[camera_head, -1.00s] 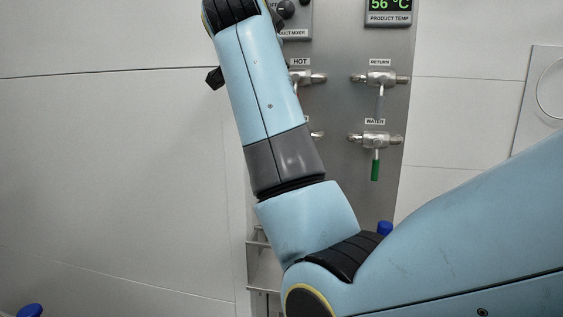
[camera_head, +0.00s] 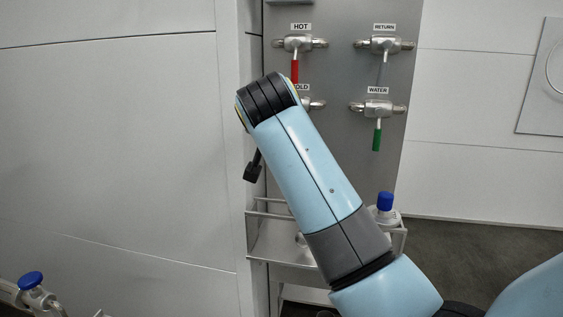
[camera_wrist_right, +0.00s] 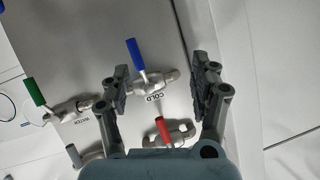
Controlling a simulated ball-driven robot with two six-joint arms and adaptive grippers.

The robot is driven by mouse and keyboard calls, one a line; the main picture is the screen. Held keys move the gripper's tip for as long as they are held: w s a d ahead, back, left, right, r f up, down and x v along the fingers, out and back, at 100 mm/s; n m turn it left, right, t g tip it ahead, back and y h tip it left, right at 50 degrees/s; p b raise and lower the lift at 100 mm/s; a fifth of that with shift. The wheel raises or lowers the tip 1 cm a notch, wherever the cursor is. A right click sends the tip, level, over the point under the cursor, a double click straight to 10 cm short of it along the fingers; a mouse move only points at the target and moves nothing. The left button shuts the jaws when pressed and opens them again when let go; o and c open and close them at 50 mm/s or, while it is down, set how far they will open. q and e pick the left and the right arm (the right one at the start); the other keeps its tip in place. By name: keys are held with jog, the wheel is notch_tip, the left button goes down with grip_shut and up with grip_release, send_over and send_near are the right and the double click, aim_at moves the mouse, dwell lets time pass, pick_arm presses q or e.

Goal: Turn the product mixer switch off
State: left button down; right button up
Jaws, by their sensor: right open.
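The product mixer switch is not in view now. Only the lower edge of a grey box (camera_head: 290,2) shows at the top of the head view, on the steel panel (camera_head: 345,60). My right arm crosses in front of the panel from the lower right. Its gripper is mostly hidden behind the arm in the head view. In the right wrist view my right gripper (camera_wrist_right: 160,80) is open and empty. Its fingers stand either side of the blue-handled COLD valve (camera_wrist_right: 153,80), and I cannot tell how far off it is. My left gripper is not in view.
The HOT valve (camera_head: 295,68) has a red handle. The RETURN valve (camera_head: 384,45) is to its right, with the green-handled WATER valve (camera_head: 376,135) below. A metal shelf (camera_head: 265,240) juts out under the panel near a blue-capped fitting (camera_head: 385,201).

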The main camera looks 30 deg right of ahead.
notch_tip(320, 180, down, 6)
jog(key=s+n+g, duration=0.1)
jog(key=s, duration=0.1)
jog(key=shift+n+y, duration=0.3)
jog(key=shift+y, duration=0.1)
